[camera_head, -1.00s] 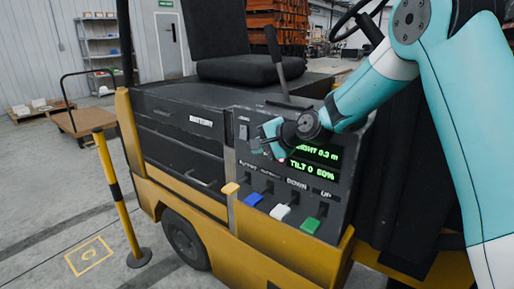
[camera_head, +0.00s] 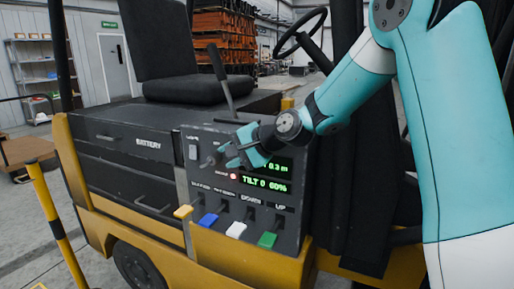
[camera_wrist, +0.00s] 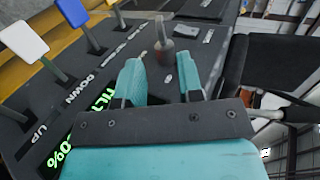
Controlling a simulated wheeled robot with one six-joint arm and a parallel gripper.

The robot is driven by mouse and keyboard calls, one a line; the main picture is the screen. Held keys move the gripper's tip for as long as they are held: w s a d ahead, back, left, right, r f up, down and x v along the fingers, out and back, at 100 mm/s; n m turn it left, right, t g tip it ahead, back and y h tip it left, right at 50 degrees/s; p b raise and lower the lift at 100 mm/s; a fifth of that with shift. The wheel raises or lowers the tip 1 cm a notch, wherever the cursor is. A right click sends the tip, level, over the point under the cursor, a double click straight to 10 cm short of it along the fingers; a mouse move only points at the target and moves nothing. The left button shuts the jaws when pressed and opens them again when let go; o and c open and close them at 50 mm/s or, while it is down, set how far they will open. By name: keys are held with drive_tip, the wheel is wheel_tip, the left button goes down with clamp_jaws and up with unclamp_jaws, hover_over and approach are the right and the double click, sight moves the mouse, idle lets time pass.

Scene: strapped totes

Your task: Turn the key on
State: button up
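A dark control panel (camera_head: 290,222) is on the side of a yellow and black forklift. A small dark knob-like part with a thin stem, seemingly the key, stands up from the panel in the wrist view (camera_wrist: 164,48). In the head view it is small and partly confused with my fingers (camera_head: 210,160). My gripper (camera_wrist: 158,62) is open, its two teal fingers apart. The key part lies just beyond the fingertips, roughly between them, and nothing shows gripped. In the head view my gripper (camera_head: 226,156) is close over the panel's upper left part.
Yellow, blue, white and green levers (camera_head: 267,240) line the panel's lower edge. A lit green display (camera_head: 266,186) and a red light (camera_head: 233,176) sit beside my gripper. A tall lever (camera_head: 218,72), seat (camera_head: 212,90) and steering wheel (camera_head: 300,32) are behind.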

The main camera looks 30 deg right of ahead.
drive_tip(key=v, duration=0.9)
drive_tip(key=shift+s, duration=0.2)
